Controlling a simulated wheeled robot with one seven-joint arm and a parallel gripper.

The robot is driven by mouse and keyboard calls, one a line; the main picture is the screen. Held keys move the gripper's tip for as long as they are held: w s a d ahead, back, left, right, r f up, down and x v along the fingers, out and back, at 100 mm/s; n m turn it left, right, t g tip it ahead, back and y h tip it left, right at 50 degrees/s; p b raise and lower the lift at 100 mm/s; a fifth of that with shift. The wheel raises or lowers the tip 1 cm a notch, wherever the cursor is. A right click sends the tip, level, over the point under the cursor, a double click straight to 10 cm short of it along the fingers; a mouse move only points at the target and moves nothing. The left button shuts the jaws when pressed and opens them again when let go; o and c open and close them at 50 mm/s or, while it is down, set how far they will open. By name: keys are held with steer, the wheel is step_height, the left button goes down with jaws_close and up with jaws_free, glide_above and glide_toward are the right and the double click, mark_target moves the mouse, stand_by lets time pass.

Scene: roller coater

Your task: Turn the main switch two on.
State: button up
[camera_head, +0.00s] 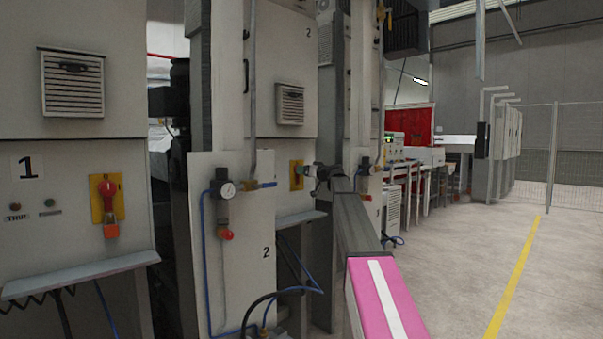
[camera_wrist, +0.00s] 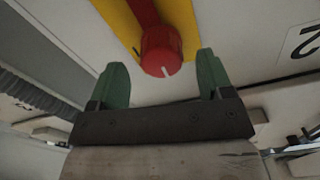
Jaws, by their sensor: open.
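The main switch two is a red rotary knob on a yellow plate (camera_head: 294,184), on the cabinet marked 2 in the head view; my gripper hides its knob there. In the wrist view the red knob (camera_wrist: 158,52) stands out from its yellow plate (camera_wrist: 120,18). A white mark shows on the knob's edge. My gripper (camera_wrist: 165,64) is open, with one green finger on each side of the knob. Visible gaps separate both fingers from the knob. How deep the fingers reach around it is hard to tell. In the head view my gripper (camera_head: 311,171) is small at the switch.
Another red switch on a yellow plate (camera_head: 107,199) is on the cabinet marked 1 at left. A pressure gauge (camera_head: 227,190) with blue hoses sticks out left of switch two. A ledge (camera_head: 297,219) lies below it. Open floor (camera_head: 470,260) is at right.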

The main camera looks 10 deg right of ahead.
steer(key=x, duration=0.3)
steer(key=shift+w+a, duration=0.1)
steer(key=shift+w, duration=0.1)
steer(key=c, duration=0.9)
